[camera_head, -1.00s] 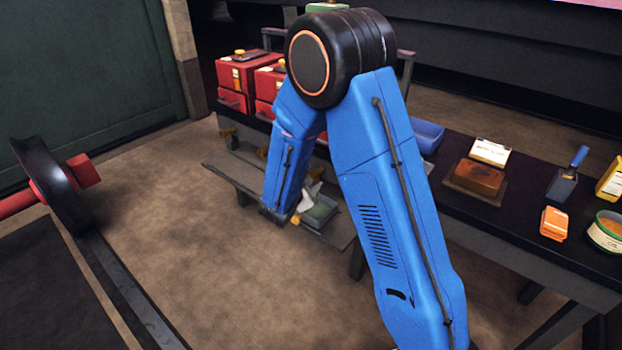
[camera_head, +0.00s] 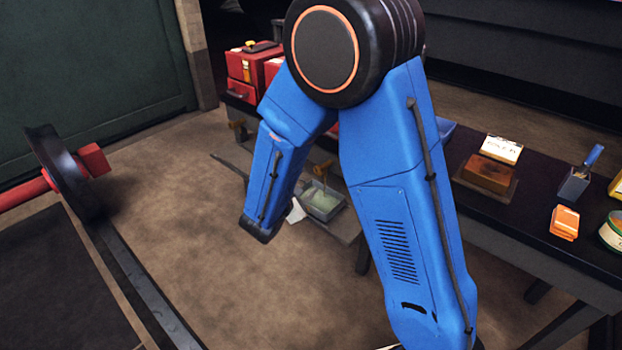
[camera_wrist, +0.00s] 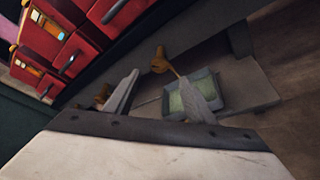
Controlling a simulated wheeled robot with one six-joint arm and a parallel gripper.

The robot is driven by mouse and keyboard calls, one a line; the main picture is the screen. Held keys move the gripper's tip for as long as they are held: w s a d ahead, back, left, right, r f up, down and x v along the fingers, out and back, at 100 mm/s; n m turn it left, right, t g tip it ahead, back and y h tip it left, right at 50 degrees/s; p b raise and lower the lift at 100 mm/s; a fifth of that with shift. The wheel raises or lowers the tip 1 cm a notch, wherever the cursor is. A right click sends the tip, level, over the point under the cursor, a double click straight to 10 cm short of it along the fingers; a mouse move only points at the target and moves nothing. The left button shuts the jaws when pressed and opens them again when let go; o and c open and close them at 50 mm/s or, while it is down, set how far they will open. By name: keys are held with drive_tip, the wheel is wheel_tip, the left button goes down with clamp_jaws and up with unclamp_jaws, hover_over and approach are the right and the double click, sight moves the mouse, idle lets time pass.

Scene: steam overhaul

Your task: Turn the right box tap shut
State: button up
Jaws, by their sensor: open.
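The right brass tap (camera_wrist: 160,61) shows in the wrist view beyond my gripper (camera_wrist: 160,77), whose two pale fingers are apart with nothing between them. A thin yellowish streak runs down from this tap toward the grey tray (camera_wrist: 220,107) with pale green contents. The right tap also shows in the head view (camera_head: 322,168), above the tray (camera_head: 337,208). Another brass tap (camera_wrist: 102,94) is partly hidden behind my left finger; it also shows in the head view (camera_head: 237,125). In the head view my arm hides most of my gripper; a pale tip (camera_head: 296,211) shows.
Red boxes (camera_head: 240,92) stand on the dark bench (camera_head: 470,205). A brown block (camera_head: 488,175), an orange packet (camera_head: 565,222) and a brush holder (camera_head: 574,185) lie at the right. A red bar with a dark wheel (camera_head: 62,170) is at left. The floor between is clear.

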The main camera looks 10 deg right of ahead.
drive_tip(key=shift+v, duration=2.7)
drive_tip(key=n+g+h, duration=0.2)
drive_tip(key=n+g, duration=0.2)
drive_tip(key=n, duration=0.2)
approach(317, 171)
drive_tip(key=x, duration=0.9)
drive_tip(key=shift+s, duration=0.15)
drive_tip(key=c, duration=1)
